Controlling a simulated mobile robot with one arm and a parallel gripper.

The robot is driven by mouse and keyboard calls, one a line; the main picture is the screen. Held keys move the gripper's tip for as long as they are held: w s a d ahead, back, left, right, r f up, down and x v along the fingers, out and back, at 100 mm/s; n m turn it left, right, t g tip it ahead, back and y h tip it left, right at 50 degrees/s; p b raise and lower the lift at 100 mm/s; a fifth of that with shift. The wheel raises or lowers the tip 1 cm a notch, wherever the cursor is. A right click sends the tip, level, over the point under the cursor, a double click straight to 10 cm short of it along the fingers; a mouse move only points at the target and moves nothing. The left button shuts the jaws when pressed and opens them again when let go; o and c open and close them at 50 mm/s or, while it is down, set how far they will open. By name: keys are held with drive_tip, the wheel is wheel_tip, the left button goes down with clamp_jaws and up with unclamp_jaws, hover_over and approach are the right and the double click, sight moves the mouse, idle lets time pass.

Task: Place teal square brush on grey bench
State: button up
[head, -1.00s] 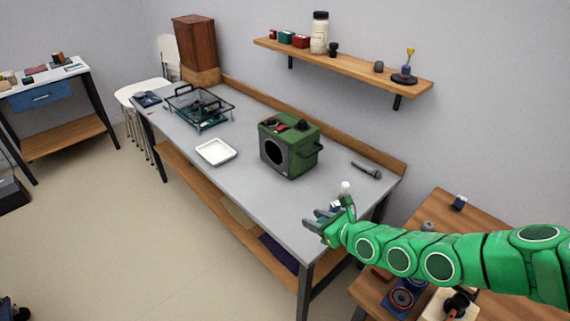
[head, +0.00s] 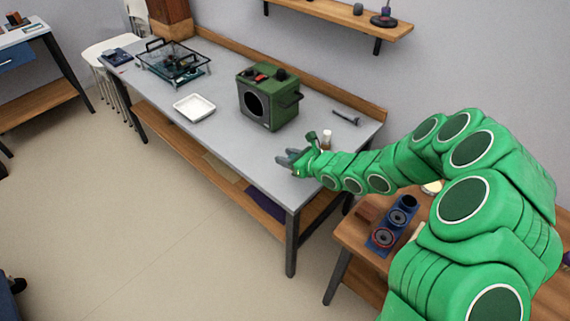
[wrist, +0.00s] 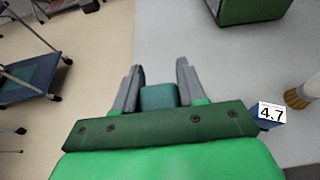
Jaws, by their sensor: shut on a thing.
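My gripper (wrist: 160,90) is shut on the teal square brush (wrist: 158,97); in the wrist view only a small teal block shows between the fingers. Its lower part is hidden by the gripper body. The grey bench (head: 240,140) has a pale grey top and dark legs. In the head view my gripper (head: 285,160) appears above the bench's right end, near its front edge. In the wrist view the bench top (wrist: 190,45) lies below and to the right of the fingers, with its front edge running beneath them.
A green speaker box (head: 268,97), a white tray (head: 194,108), a wire rack (head: 173,62) and a dark microphone-like thing (head: 345,117) are on the bench. A white-and-brown brush (wrist: 300,97) and a block labelled 4.7 (wrist: 268,114) are right of my gripper. Bare bench lies between tray and gripper.

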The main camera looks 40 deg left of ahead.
hover_over(285, 170)
drive_tip(key=shift+d+f, duration=0.1)
drive_tip(key=shift+f, duration=4.1)
drive_tip(key=shift+f, duration=0.15)
drive_tip(key=o, duration=1.1)
drive_tip(key=shift+c, duration=0.2)
drive_tip(key=shift+r, duration=0.2)
drive_tip(key=v, duration=1.2)
drive_tip(key=shift+f, duration=0.1)
